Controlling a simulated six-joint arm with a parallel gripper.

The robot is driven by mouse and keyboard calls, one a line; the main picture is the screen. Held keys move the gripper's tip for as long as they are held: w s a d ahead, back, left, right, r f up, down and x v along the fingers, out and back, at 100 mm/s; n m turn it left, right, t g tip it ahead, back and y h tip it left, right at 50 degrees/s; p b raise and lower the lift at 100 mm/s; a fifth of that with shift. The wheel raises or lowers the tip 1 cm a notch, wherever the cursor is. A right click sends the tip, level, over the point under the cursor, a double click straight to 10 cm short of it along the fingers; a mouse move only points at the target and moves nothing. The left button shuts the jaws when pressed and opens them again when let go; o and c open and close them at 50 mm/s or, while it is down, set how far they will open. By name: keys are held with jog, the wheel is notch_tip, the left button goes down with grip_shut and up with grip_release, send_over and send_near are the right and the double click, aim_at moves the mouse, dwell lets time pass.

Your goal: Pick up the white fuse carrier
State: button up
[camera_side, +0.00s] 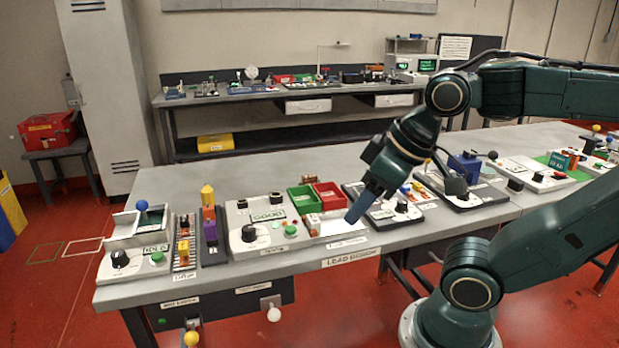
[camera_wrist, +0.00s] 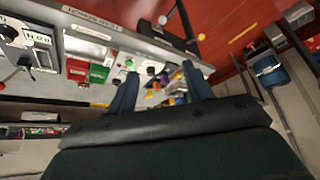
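My gripper (camera_side: 356,211) hangs over the front part of the workbench, beside the white flat panel (camera_side: 343,227), in the side view. In the wrist view its two fingers (camera_wrist: 160,88) stand well apart, with nothing seen held between them. I cannot single out the white fuse carrier for certain. A small white and orange block (camera_side: 312,223) stands at the left edge of the white panel, in front of the red bin, but it is too small to identify. My gripper is to its right and apart from it.
A green bin (camera_side: 303,198) and a red bin (camera_side: 329,195) stand behind the panel. A box with a black knob (camera_side: 249,233) is to the left. A dark-based knob device (camera_side: 401,207) lies close right of my gripper. A blue block (camera_side: 464,167) stands farther right.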

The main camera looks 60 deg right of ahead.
jog(key=o, duration=0.4)
jog(key=shift+c, duration=0.2)
jog(key=w+d+n+g+y, duration=0.15)
jog(key=w+d+n, duration=0.35)
jog(key=w+d, duration=0.6)
jog(key=w+d+f+n+y, duration=0.1)
jog(key=w+d+f+n, duration=0.1)
jog(key=d+f, duration=0.35)
jog(key=w+d+f+n+y, duration=0.1)
jog(key=w+d+f+n, duration=0.1)
jog(key=d, duration=0.7)
jog(key=s+x, duration=0.1)
jog(key=x, duration=0.7)
jog(key=shift+f+g, duration=0.45)
jog(key=shift+f, duration=0.1)
jog(key=shift+a, duration=0.1)
